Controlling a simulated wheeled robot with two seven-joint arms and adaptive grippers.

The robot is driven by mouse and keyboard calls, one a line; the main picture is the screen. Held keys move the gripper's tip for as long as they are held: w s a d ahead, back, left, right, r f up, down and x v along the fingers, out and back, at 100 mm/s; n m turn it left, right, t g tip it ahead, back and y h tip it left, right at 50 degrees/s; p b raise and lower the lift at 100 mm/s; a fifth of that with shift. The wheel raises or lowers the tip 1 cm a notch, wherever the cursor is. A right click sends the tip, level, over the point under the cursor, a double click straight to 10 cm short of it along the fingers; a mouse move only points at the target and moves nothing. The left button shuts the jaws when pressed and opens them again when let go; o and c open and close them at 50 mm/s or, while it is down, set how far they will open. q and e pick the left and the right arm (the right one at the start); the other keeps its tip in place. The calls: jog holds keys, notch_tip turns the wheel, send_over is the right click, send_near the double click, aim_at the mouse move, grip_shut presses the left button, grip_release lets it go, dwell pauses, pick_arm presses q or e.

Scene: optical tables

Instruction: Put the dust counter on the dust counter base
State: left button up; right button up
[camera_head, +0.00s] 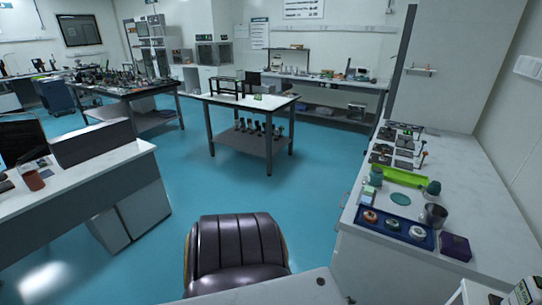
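I cannot pick out the dust counter or its base with certainty at this size. A small green item (257,97) and a dark open frame (226,87) stand on the white-topped middle table (283,103). A white and green boxy item (525,291) is cut off at the bottom right corner; I cannot tell what it is. Neither of my grippers shows in the head view.
The right bench (373,243) holds a blue tray (367,228) with round items, a green tray (412,180), a metal cup (433,215) and a purple box (455,247). A dark chair (238,250) stands in front. The blue floor (300,195) beyond is clear.

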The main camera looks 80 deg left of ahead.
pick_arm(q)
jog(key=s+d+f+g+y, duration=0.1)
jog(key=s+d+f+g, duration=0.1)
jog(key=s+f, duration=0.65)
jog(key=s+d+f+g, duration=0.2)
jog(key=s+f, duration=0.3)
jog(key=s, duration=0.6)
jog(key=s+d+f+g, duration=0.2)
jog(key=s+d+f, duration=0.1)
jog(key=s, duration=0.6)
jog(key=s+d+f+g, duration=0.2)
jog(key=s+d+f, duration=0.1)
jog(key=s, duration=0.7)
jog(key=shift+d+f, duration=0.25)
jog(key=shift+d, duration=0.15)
